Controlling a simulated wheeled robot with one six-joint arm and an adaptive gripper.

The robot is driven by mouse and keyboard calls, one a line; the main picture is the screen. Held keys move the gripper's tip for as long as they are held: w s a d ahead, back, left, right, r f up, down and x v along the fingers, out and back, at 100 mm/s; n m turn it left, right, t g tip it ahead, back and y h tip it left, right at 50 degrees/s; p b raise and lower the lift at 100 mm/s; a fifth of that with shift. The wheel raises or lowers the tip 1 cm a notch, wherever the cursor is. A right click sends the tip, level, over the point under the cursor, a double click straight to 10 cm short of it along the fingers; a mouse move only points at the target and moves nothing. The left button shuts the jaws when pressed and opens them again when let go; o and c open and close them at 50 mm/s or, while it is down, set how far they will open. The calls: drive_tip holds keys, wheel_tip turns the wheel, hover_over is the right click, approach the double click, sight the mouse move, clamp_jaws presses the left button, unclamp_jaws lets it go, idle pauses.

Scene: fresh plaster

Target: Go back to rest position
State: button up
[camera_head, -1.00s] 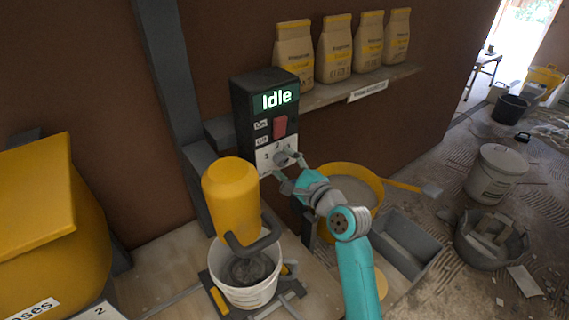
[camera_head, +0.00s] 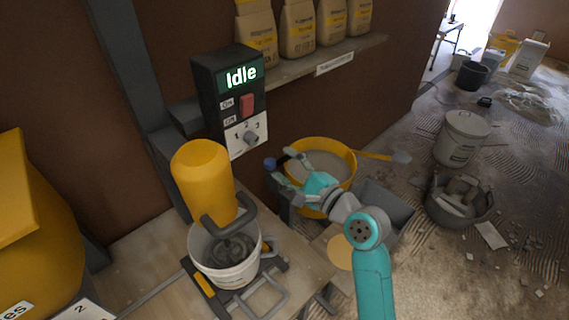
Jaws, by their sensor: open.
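My gripper (camera_head: 279,166) is open and empty at the end of my teal arm. It is in front of the yellow bucket (camera_head: 346,152) and below and right of the black control box (camera_head: 204,88), apart from the box. The box's screen (camera_head: 240,77) reads "Idle". A red switch (camera_head: 247,105) and a grey dial (camera_head: 250,138) are on its front. The yellow mixer (camera_head: 203,182) stands left of my gripper, with its lower end in a white bucket (camera_head: 229,277) holding grey material.
Several paper bags (camera_head: 297,28) stand on a wall shelf (camera_head: 290,69). A grey trough (camera_head: 388,208) lies behind my arm. A white bucket (camera_head: 464,138) and a grey tub (camera_head: 444,212) with rubble stand on the right floor. A large yellow container (camera_head: 40,240) is at the left.

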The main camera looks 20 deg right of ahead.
drive_tip(key=s+a+f+n+g+h, duration=0.2)
drive_tip(key=s+f+n+h, duration=0.45)
drive_tip(key=s+f, duration=1.2)
drive_tip(key=s+r+n, duration=0.2)
drive_tip(key=s+n, duration=0.5)
drive_tip(key=s, duration=0.5)
drive_tip(key=s+a+r+n, duration=0.1)
drive_tip(key=s+n, duration=0.6)
drive_tip(key=s, duration=0.4)
drive_tip(key=shift+s+a+r+y, duration=0.3)
drive_tip(key=shift+s+r+y, duration=0.1)
drive_tip(key=shift+y, duration=0.05)
